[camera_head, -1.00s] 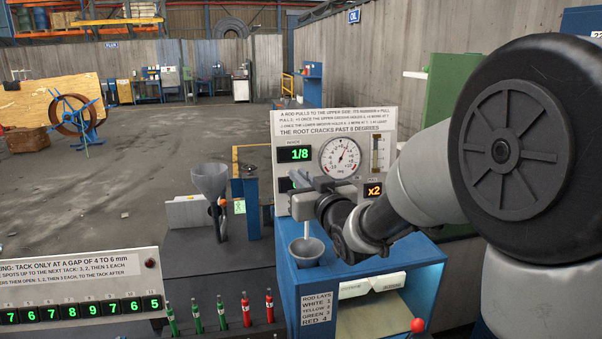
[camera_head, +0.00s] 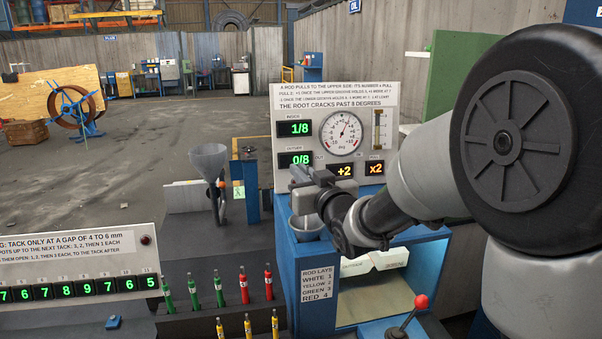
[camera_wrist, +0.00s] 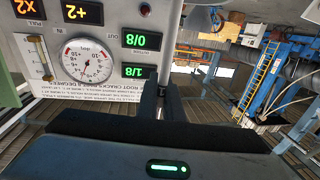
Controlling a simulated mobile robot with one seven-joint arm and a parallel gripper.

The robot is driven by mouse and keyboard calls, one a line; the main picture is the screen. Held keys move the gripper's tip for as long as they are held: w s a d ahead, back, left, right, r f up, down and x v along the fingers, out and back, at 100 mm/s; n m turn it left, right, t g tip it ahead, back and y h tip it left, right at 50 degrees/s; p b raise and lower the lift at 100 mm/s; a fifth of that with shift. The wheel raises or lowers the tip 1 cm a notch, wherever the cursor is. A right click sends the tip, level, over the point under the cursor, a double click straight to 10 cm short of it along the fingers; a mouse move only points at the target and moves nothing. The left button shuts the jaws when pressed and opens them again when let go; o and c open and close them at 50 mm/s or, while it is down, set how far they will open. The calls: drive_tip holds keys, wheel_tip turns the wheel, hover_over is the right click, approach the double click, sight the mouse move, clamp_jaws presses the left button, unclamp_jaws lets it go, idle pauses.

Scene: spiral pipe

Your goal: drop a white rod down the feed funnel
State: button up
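Several green rods (camera_head: 194,292), red rods (camera_head: 244,285) and yellow rods (camera_head: 248,328) stand upright at front left. The gauge panel (camera_head: 340,100) rises behind the gripper; its displays read 1/8, 0/8, +2 and x2. A red-knobbed lever (camera_head: 421,302) is at lower right.

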drive_tip(key=o, duration=0.5)
drive_tip(key=shift+b+v, duration=2.95)
drive_tip(key=shift+v, duration=5.75)
drive_tip(key=shift+d, duration=0.1)
